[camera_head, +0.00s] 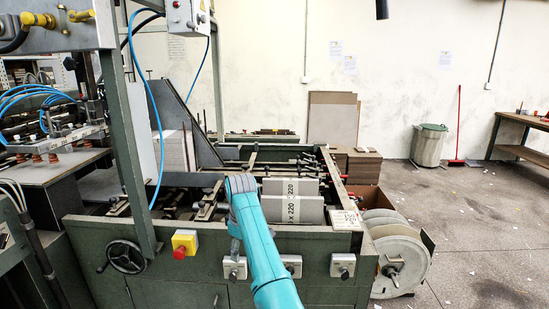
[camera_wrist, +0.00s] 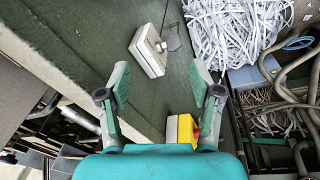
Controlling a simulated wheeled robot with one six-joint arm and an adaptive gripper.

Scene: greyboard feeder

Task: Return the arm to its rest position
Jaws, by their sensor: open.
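My teal arm (camera_head: 270,265) reaches up from the bottom of the head view, in front of the green machine. Its grey wrist part (camera_head: 241,187) is beside the stacked grey boards. In the wrist view my gripper (camera_wrist: 158,72) is open, its two fingers spread wide with nothing between them. Beyond the fingers are a white switch box (camera_wrist: 147,53) and a yellow box with a red button (camera_wrist: 181,130), both on the green machine panel. The fingers are not clear in the head view.
The machine's green front panel (camera_head: 325,245) is close to my arm. Grey boards (camera_head: 290,208) lie in the feeder. A handwheel (camera_head: 126,256) is left, a white reel (camera_head: 402,262) right. Shredded paper (camera_wrist: 232,28) and hoses (camera_wrist: 285,85) show right in the wrist view. Floor is free at right.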

